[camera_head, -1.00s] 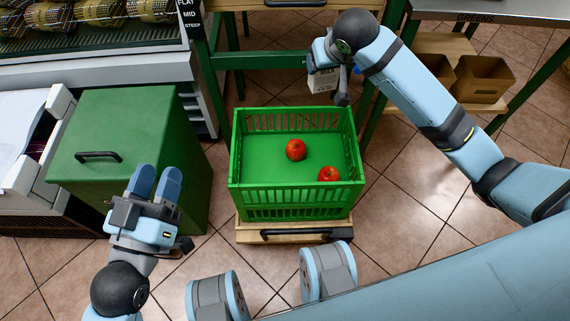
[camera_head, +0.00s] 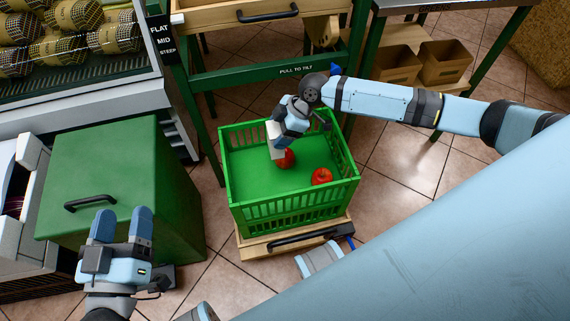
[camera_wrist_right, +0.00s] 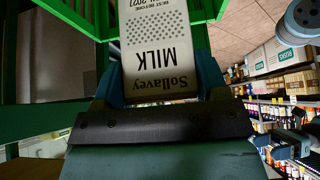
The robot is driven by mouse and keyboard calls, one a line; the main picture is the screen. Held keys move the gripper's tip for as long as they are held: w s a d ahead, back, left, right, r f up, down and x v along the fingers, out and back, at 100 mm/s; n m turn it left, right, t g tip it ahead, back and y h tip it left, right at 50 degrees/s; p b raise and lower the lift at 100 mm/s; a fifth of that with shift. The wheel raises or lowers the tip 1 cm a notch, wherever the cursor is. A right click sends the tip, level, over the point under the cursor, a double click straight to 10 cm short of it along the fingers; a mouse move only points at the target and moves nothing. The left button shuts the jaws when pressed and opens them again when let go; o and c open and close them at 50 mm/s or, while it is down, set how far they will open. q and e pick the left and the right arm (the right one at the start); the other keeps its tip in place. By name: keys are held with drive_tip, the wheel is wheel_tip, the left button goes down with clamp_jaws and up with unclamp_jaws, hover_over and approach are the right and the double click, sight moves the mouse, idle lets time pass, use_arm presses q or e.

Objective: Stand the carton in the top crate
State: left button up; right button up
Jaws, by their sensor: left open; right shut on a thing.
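The white milk carton (camera_head: 276,151) is in my right gripper (camera_head: 285,130), over the inside of the green crate (camera_head: 290,216), near its back. In the right wrist view the carton (camera_wrist_right: 158,45) sits between the fingers, its MILK lettering upside down in that picture. In the head view the gripper hides part of the carton, and I cannot tell whether its base touches the crate floor. Two red apples lie in the crate: one (camera_head: 287,162) partly hidden beside the carton, one (camera_head: 321,176) further right. My left gripper (camera_head: 121,226) is open and empty, over the green cabinet's front edge.
The crate sits on a wooden base (camera_head: 262,249) with a black handle (camera_head: 303,238). A green cabinet (camera_head: 110,170) stands left. A green-framed stand with a wooden drawer (camera_head: 235,18) is behind. Cardboard boxes (camera_head: 445,62) are on a shelf at right. The crate's front left is clear.

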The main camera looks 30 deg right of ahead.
wheel_tip(320, 180, down, 8)
drive_tip(key=b, duration=0.2)
drive_tip(key=shift+s+d+r+b, duration=0.1)
drive_tip(key=shift+r+b, duration=0.1)
drive_tip(key=shift+b, duration=0.15)
use_arm(q)
drive_tip(key=shift+d+f+m+g+h+b, duration=0.2)
drive_tip(key=shift+f+g+b, duration=0.15)
drive_tip(key=shift+f+b, duration=0.5)
drive_tip(key=shift+d+f+m+g+h+b, duration=0.15)
drive_tip(key=shift+d+f+g+b, duration=0.15)
drive_tip(key=shift+f+b, duration=0.5)
drive_tip(key=shift+d+f+m+g+h+b, duration=0.15)
drive_tip(key=shift+f+g+b, duration=0.35)
drive_tip(key=shift+f, duration=0.55)
use_arm(e)
drive_tip(key=shift+f, duration=6.4)
drive_tip(key=shift+f, duration=0.1)
drive_tip(key=o, duration=1.1)
drive_tip(key=shift+c, duration=0.2)
use_arm(q)
drive_tip(key=shift+f, duration=0.2)
